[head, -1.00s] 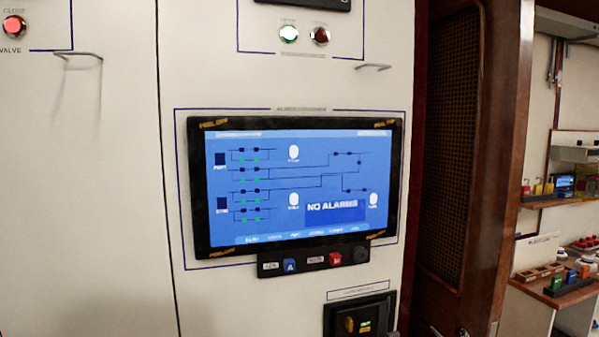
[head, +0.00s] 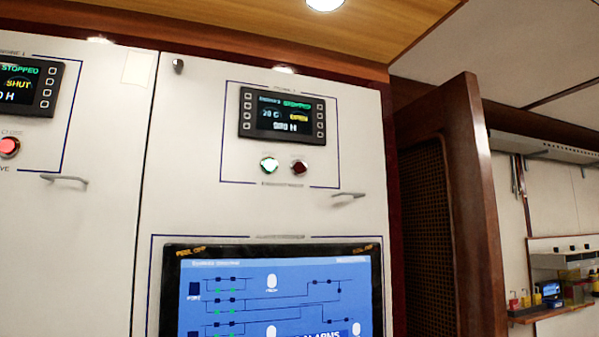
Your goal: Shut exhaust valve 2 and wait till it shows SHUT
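The engine 2 display (head: 282,114) is on the upper part of the right cabinet door. It shows STOPPED in green and a small yellow word below it, too blurred to read surely, perhaps OPEN. At the left edge the engine 1 display (head: 28,85) shows STOPPED and SHUT, with a lit red button (head: 9,147) below. Neither of my grippers is in view.
A large blue mimic screen (head: 270,298) sits lower on the right door. Metal handles (head: 348,195) and (head: 64,179) stick out of the doors. An open wooden door (head: 440,210) stands to the right, with a shelf of small items (head: 550,308) beyond.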

